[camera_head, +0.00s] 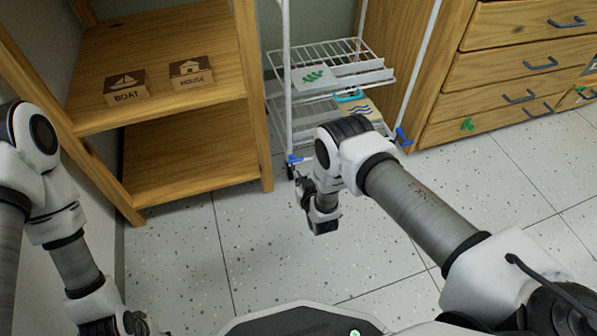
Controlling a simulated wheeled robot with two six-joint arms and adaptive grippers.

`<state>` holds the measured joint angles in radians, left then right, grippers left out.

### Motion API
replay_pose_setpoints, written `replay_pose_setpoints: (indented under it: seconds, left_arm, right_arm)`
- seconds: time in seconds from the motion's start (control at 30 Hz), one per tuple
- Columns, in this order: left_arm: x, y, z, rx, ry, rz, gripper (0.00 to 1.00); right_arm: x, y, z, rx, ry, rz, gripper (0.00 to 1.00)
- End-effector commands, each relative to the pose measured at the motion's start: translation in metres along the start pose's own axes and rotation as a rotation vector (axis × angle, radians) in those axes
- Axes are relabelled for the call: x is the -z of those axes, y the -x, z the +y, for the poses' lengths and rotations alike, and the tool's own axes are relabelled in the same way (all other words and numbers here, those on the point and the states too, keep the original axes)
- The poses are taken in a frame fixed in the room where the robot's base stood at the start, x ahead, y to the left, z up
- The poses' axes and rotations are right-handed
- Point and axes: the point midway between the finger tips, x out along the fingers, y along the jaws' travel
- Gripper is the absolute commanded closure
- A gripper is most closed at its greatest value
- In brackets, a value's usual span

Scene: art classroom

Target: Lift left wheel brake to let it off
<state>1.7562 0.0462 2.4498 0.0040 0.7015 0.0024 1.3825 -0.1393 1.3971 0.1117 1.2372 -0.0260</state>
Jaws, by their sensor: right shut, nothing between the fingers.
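A white wire cart (287,75) stands at the back between the wooden shelf and the drawer cabinet. Its left wheel brake (293,158) is a small blue tab low on the left front post. Another blue brake (403,138) shows on the right front post. My right gripper (300,181) is shut and empty, just below the left brake and very near the left wheel. I cannot tell whether it touches the brake. The wheel is mostly hidden.
A wooden shelf (190,185) at left holds a BOAT block (126,88) and a HOUSE block (191,75). A wooden drawer cabinet (500,65) stands at right. The cart carries flat cards on its wire shelves. The speckled floor (250,250) in front is clear.

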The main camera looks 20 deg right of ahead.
Motion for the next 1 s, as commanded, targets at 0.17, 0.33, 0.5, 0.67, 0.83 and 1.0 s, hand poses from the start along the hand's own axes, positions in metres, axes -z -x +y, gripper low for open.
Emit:
replay_pose_setpoints:
  seconds: [0.17,0.33,0.5,0.67,0.83,1.0]
  left_arm:
    - [0.000,0.011,0.000,0.000,0.000,0.000,0.60]
    - [0.000,0.018,0.000,0.000,0.000,0.000,0.60]
    - [0.000,0.024,0.000,0.000,0.000,0.000,0.60]
    - [0.000,0.024,0.000,0.000,0.000,0.000,0.60]
    - [0.000,0.024,0.000,0.000,0.000,0.000,0.60]
    - [0.000,0.024,0.000,0.000,0.000,0.000,0.60]
  right_arm:
    - [-0.003,0.013,0.000,0.000,0.000,-0.002,1.00]
    - [-0.007,0.025,0.000,0.000,0.000,-0.002,1.00]
    - [-0.011,0.035,0.000,0.000,0.000,-0.002,1.00]
    - [-0.014,0.037,0.000,0.000,0.000,-0.001,1.00]
    - [-0.014,0.037,0.000,0.000,0.000,-0.001,1.00]
    - [-0.014,0.037,0.000,0.000,0.000,-0.001,1.00]
